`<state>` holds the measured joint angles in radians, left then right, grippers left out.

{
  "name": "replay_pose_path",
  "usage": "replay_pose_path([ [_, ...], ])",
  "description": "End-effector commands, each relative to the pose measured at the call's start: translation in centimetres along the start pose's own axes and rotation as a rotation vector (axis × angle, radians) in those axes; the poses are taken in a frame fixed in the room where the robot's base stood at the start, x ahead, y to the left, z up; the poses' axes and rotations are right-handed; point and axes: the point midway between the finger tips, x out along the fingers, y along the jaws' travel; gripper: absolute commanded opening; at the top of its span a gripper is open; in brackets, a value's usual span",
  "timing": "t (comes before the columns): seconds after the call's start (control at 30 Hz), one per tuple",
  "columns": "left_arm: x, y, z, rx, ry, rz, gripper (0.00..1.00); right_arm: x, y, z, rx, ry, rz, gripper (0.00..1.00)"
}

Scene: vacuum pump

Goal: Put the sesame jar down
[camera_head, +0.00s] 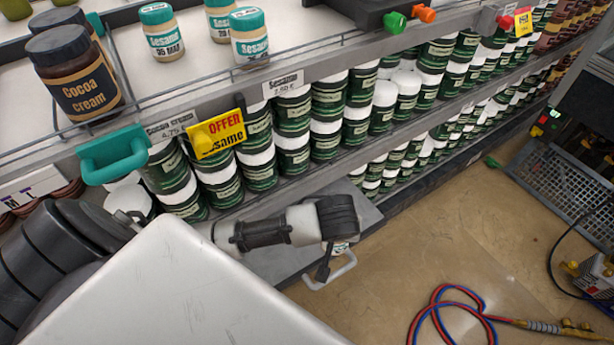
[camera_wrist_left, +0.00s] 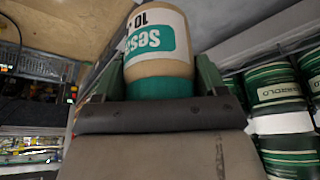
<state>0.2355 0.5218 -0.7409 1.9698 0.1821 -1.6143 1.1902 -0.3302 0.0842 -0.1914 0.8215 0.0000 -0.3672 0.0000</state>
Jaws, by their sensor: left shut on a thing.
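The held sesame jar (camera_wrist_left: 158,50) fills the top middle of the left wrist view. It has a tan body, a white and teal label and a teal lid turned toward my gripper. My left gripper (camera_wrist_left: 155,84) is shut on it, with a dark green finger on either side near the lid. In the head view my left arm reaches in from the left, and its dark wrist hides nearly all of the jar. Three similar sesame jars (camera_head: 249,38) stand on the upper white shelf. My right gripper is not in view.
Cocoa cream jars (camera_head: 75,72) stand at the upper shelf's left, behind a wire rail. Stacked green and white tins (camera_head: 292,118) fill the shelves below. A yellow offer tag (camera_head: 216,133) hangs from the shelf edge. A red and blue hose (camera_head: 434,300) lies on the floor.

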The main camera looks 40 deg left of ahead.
Motion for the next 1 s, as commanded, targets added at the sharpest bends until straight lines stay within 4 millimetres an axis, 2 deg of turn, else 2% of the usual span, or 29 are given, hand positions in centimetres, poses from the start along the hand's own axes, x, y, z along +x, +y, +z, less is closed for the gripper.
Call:
replay_pose_path([
  [0.3, 5.7, -5.3, -2.7, -0.002, 0.003, -0.009, 0.38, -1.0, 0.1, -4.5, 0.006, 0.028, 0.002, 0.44],
  [0.5, 8.4, -7.7, -4.1, 0.000, 0.002, -0.005, 0.38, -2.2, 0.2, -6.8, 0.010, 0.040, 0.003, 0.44],
  [0.67, 9.2, -8.3, -4.3, -0.001, 0.001, -0.002, 0.38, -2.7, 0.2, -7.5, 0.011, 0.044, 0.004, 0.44],
  [0.9, 12.1, -8.4, -3.1, 0.001, 0.000, -0.003, 0.38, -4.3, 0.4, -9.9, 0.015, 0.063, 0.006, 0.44],
  [1.0, 12.7, -8.3, -2.9, 0.001, 0.002, -0.002, 0.38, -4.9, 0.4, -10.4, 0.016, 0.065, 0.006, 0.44],
])
